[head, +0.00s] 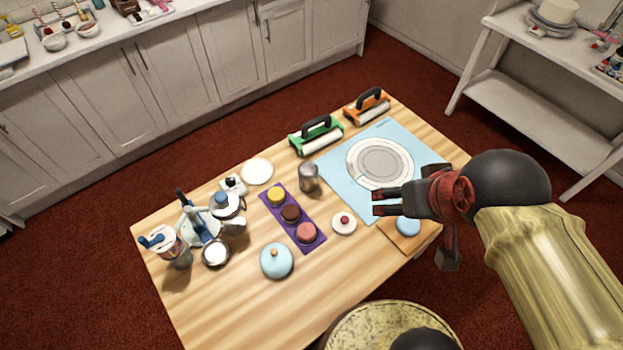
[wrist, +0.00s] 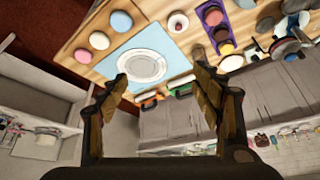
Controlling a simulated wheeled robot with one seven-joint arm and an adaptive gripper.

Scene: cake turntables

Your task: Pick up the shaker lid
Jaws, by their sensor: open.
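No part is plainly marked as the shaker lid. A small grey metal shaker (head: 309,178) with a rounded top stands upright mid-table, and it also shows in the wrist view (wrist: 199,52). A white round piece with a red knob (head: 344,222) lies right of the purple tray; it shows in the wrist view (wrist: 178,24) too. A light blue domed lid with a small knob (head: 277,261) is near the front edge. My gripper (head: 376,203) is open and empty above the table's right half, apart from these things.
A white turntable (head: 380,163) sits on a blue mat (head: 340,165). Green (head: 318,135) and orange (head: 368,106) rollers stand behind. A purple tray (head: 271,207) holds 3 round pieces. Jugs and cups crowd the left end. Bare wood (head: 240,315) shows at the front.

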